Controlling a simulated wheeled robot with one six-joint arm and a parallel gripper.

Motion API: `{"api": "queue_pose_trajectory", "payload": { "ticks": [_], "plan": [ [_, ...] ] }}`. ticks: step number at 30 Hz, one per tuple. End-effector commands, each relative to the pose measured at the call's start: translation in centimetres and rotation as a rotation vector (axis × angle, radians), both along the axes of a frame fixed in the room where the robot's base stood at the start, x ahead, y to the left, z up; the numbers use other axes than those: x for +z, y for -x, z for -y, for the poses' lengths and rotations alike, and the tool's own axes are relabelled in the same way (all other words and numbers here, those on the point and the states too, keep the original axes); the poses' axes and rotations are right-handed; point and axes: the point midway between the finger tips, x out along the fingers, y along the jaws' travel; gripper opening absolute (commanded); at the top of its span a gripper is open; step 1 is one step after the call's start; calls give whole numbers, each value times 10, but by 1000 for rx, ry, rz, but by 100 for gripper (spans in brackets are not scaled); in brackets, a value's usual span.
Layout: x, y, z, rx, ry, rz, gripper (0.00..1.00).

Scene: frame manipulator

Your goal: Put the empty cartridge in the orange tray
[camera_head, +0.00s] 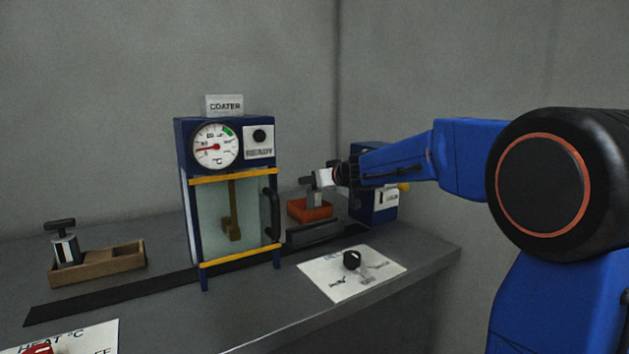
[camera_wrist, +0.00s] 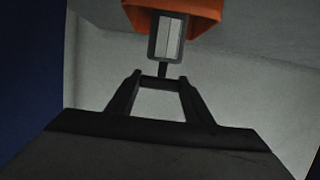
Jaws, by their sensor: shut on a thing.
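My gripper (camera_head: 322,178) reaches in from the right, shut on the handle of a small grey cartridge (camera_head: 314,195). In the wrist view the fingers (camera_wrist: 160,84) close on its thin dark handle, and the cartridge body (camera_wrist: 166,38) shows a pale window strip. The orange tray (camera_head: 310,214) is directly below the cartridge, behind and right of the coater, and its orange wall also shows in the wrist view (camera_wrist: 200,20). The cartridge's lower end is at the tray; I cannot tell whether it touches the tray floor.
The coater (camera_head: 225,140) with gauge and glass door stands left of the tray. A wooden tray (camera_head: 110,268) at far left holds another cartridge (camera_head: 66,250) with a black T-handle. A blue box (camera_head: 376,206) stands right of the orange tray. A knob panel (camera_head: 350,272) lies in front.

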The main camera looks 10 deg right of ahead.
Motion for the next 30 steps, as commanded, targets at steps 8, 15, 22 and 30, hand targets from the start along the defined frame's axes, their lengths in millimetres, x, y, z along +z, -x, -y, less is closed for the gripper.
{"api": "queue_pose_trajectory", "payload": {
  "ticks": [8, 15, 22, 30],
  "plan": [
    [-2, 0, 0, 0, 1, 0, 1],
    [-2, 0, 0, 0, 1, 0, 65],
    [1, 0, 0, 0, 1, 1, 65],
    [12, 34, 11, 1, 1, 2, 65]
  ]
}}
